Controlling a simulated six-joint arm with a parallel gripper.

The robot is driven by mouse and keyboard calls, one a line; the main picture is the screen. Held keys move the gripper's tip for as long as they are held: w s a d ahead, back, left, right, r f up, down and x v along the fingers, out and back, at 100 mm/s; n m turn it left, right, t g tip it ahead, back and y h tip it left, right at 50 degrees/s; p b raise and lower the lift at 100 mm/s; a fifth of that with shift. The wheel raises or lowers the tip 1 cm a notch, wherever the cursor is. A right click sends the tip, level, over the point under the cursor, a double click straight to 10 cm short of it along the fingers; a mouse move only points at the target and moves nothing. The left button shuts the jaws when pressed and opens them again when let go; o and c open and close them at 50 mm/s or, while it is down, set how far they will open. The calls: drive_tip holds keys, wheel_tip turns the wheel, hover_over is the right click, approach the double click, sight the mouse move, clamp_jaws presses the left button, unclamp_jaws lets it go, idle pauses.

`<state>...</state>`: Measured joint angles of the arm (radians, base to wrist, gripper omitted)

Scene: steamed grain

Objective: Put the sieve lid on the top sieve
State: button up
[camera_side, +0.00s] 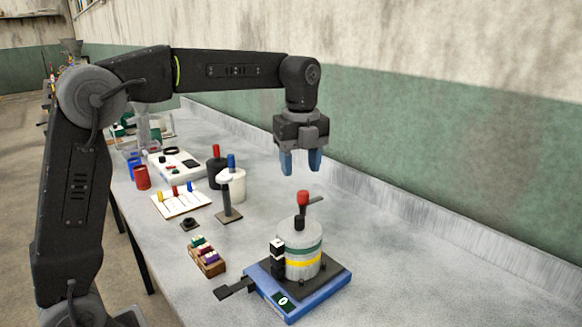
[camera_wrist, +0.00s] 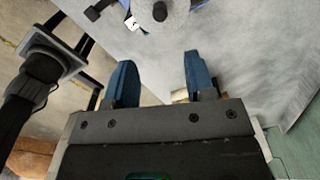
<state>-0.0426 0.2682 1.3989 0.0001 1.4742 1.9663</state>
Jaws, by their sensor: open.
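A round grey sieve stack (camera_side: 303,265) with a green and a yellow band stands on the blue shaker base (camera_side: 318,303). The grey sieve lid (camera_side: 313,233) with a black knob (camera_side: 299,222) appears to lie on top of the stack; the knob also shows in the wrist view (camera_wrist: 160,11). I cannot tell how snugly the lid sits. My gripper (camera_side: 300,172) is open and empty, pointing down above the stack and apart from it. In the wrist view its blue fingers (camera_wrist: 158,62) are spread with nothing between them.
A red-knobbed post (camera_side: 303,198) rises behind the stack, close under my gripper. A black-and-white block (camera_side: 277,252) stands at its left. A wooden block with coloured pieces (camera_side: 207,257), a stand (camera_side: 228,200) and bottles lie farther left. The right bench surface is clear up to the wall.

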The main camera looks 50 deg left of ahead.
drive_tip(key=s+d+f+n+t, duration=0.1)
drive_tip(key=s+f+n+t, duration=0.1)
drive_tip(key=s+n, duration=0.9)
drive_tip(key=s+d+f+n+t, duration=0.1)
drive_tip(key=s+f+n+t, duration=0.2)
drive_tip(key=s+n, duration=0.8)
drive_tip(key=shift+s+f+t, duration=0.2)
drive_tip(key=shift+s+t, duration=0.1)
drive_tip(key=shift+s, duration=0.3)
drive_tip(key=shift+o, duration=0.2)
